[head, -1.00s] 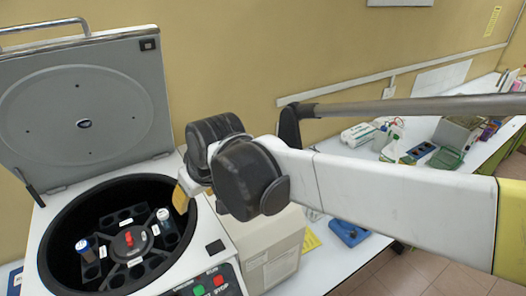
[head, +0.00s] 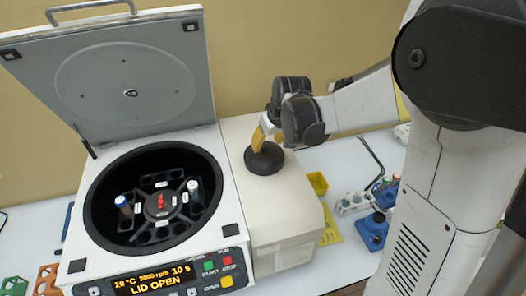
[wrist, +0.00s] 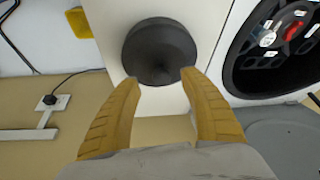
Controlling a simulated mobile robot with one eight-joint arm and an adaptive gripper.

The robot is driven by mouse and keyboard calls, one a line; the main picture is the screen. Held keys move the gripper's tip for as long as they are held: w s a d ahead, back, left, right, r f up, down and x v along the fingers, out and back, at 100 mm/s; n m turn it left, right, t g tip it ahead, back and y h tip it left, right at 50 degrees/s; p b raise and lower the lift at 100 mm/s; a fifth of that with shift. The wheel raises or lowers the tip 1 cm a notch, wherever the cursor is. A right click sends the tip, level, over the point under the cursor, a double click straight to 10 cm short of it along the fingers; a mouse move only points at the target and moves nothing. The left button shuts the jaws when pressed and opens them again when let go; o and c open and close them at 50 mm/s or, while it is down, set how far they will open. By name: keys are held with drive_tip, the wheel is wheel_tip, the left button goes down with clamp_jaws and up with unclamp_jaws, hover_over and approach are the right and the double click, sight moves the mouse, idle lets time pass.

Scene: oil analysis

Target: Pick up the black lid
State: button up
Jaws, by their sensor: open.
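The black lid (head: 264,158) is a round, dark disc with a knob, lying on the beige box (head: 290,215) to the right of the centrifuge. It also shows in the wrist view (wrist: 158,45), just beyond my fingertips. My gripper (head: 259,136) is above the lid, pointing down at it. In the wrist view my gripper (wrist: 160,78) has its two yellow fingers spread, with the near part of the lid between or just past the tips. The gripper is open and empty. Whether the fingers touch the lid cannot be told.
The open centrifuge (head: 160,205) stands left of the box, its raised cover (head: 125,85) upright behind the bowl. Tubes sit in its rotor. Right of the box are a yellow tray (head: 317,183), a tube rack (head: 352,203) and a blue item (head: 373,232).

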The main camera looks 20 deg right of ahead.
sight(265, 146)
drive_tip(key=x, duration=0.4)
drive_tip(key=shift+w+a+f, duration=0.1)
drive_tip(key=shift+w, duration=0.15)
drive_tip(key=shift+s, duration=0.15)
clamp_jaws()
